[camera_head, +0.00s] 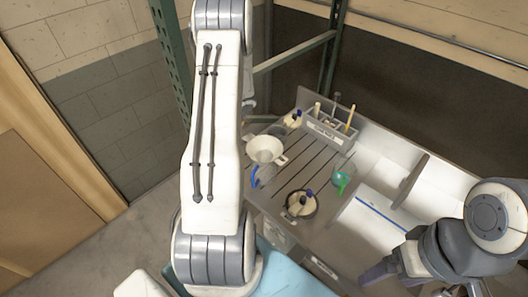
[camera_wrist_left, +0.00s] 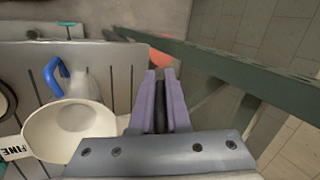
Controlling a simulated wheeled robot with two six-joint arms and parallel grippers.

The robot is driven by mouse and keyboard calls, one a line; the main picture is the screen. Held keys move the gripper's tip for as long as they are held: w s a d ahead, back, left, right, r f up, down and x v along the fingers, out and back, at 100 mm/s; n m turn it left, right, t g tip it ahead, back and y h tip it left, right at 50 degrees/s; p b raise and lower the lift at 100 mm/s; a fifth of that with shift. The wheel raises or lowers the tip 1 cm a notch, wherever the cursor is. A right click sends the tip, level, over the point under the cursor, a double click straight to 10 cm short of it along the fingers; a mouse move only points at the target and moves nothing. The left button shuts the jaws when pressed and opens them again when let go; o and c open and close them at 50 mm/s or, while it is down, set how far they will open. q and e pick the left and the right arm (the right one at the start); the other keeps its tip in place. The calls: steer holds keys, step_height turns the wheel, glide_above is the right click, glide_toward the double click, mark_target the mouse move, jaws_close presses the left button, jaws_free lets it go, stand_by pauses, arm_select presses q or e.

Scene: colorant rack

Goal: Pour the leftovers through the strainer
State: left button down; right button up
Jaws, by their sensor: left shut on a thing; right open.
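A cream bowl-shaped strainer (camera_head: 265,149) sits on the ribbed grey counter. In the left wrist view the strainer (camera_wrist_left: 48,130) is beside my left gripper, next to a "FINE" label. A clear jug with a blue handle (camera_head: 256,178) stands near it, and also shows in the left wrist view (camera_wrist_left: 53,78). A jug with a green handle (camera_head: 341,181) stands further right. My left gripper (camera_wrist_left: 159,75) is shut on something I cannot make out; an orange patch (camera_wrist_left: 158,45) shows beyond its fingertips. My arm hides this gripper in the head view. My right gripper (camera_head: 376,275) is open, low at right.
A round dark-rimmed container (camera_head: 300,204) stands at the counter's front, with another cream container (camera_head: 292,119) at the back. A grey caddy (camera_head: 325,132) holds upright tools. Green rack posts (camera_head: 170,50) and a beam (camera_wrist_left: 225,70) are close to my left arm. A white sink (camera_head: 380,222) lies right.

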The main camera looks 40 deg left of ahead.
arm_select(q)
steer(key=shift+d+f+g+y+b, duration=0.25)
steer(key=shift+y+b, duration=0.85)
steer(key=shift+b, duration=1.05)
steer(key=shift+d+f+g+y+b, duration=0.15)
steer(key=shift+d+f+y+b, duration=0.2)
steer(key=shift+y+b, duration=1.3)
arm_select(e)
step_height(320, 180, down, 11)
steer(key=b, duration=0.1)
steer(key=shift+r, duration=0.2)
